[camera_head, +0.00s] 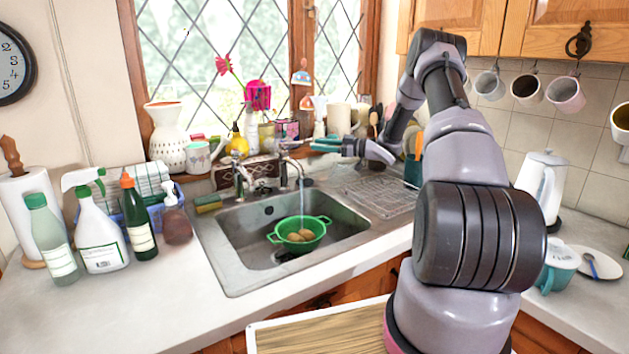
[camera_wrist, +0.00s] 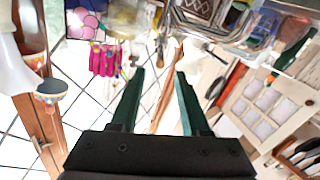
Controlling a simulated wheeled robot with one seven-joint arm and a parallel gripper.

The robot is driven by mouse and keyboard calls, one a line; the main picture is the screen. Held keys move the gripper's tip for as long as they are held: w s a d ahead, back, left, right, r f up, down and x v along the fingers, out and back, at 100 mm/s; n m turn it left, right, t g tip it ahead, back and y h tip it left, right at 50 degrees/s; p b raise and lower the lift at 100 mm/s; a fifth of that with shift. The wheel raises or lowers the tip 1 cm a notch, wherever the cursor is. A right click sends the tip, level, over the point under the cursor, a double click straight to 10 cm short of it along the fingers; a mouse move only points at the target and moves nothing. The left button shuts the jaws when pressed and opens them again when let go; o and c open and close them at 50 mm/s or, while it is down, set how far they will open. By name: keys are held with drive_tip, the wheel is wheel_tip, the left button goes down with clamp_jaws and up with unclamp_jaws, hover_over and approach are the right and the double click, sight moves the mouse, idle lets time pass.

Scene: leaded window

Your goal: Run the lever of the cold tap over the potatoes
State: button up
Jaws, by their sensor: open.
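A green colander (camera_head: 317,222) with several potatoes (camera_head: 300,236) stands in the metal sink. Chrome taps (camera_head: 241,182) rise at the sink's back edge. The spout (camera_head: 291,160) reaches over the basin, and a thin pale stream (camera_head: 301,193) appears to fall from it towards the colander. The levers are too small for me to tell which is cold. My gripper (camera_head: 313,145) is open and empty, with its dark green fingers pointing left, above and to the right of the spout. In the wrist view its fingers (camera_wrist: 160,73) are spread, with nothing between them.
The crowded windowsill behind holds a white vase (camera_head: 167,133), a mug (camera_head: 199,156) and a patterned box (camera_head: 263,171). Several bottles stand left of the sink, including a white spray bottle (camera_head: 98,235). A ribbed drainer (camera_head: 380,195) lies right of the basin. The front-left counter is clear.

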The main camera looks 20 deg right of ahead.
idle(0.3)
clamp_jaws()
drive_tip(key=w+a+r+m+t+h, duration=0.1)
drive_tip(key=w+a+r+m+h, duration=0.15)
drive_tip(key=w+m+h, duration=0.3)
drive_tip(key=w+a+r+m+h, duration=0.1)
drive_tip(key=w+a+m+h, duration=0.2)
drive_tip(key=w+m+h, duration=0.3)
drive_tip(key=s+a+r+m+g+h, duration=0.3)
drive_tip(key=s+r+m+h, duration=0.4)
drive_tip(key=s+m+h, duration=0.15)
drive_tip(key=shift+w+d+f, duration=0.3)
drive_tip(key=shift+f, duration=1.1)
drive_tip(key=shift+w+d+f, duration=0.25)
drive_tip(key=shift+f, duration=1.1)
drive_tip(key=shift+w+d+f, duration=0.3)
drive_tip(key=shift+f, duration=1.1)
